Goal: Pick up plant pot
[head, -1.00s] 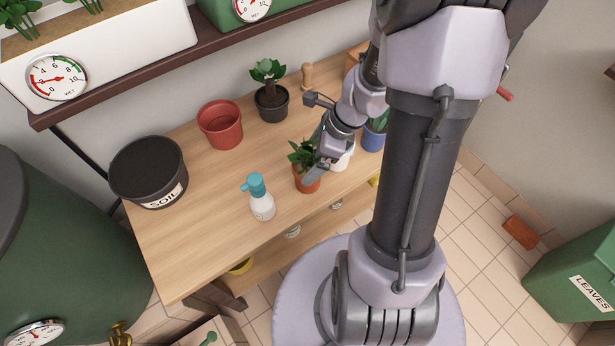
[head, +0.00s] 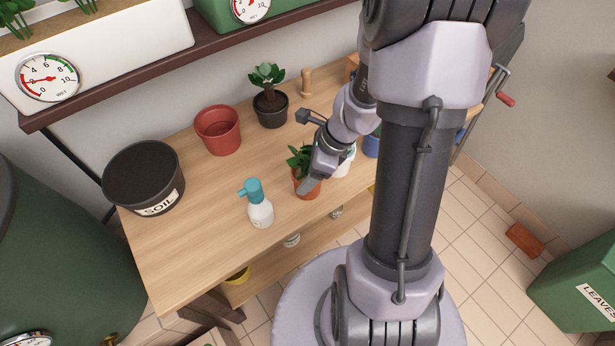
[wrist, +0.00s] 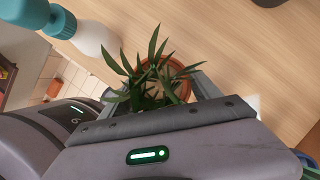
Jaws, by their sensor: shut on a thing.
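A terracotta plant pot (head: 301,178) with a leafy green plant (head: 299,158) stands at the front of the wooden bench. My gripper (head: 308,186) is at the pot from the right side and is shut on it; one finger crosses the pot's front. In the wrist view the pot's orange rim (wrist: 181,76) shows between the two fingers, and the leaves hide part of the pot and the fingers. The pot looks upright. I cannot tell whether its base touches the bench.
A teal and white spray bottle (head: 259,208) stands close left of the pot. A white pot (head: 346,163) is close behind my gripper. A red pot (head: 218,130), a dark potted plant (head: 270,107) and a soil bin (head: 144,177) stand further back. The bench (head: 195,235) is clear at front left.

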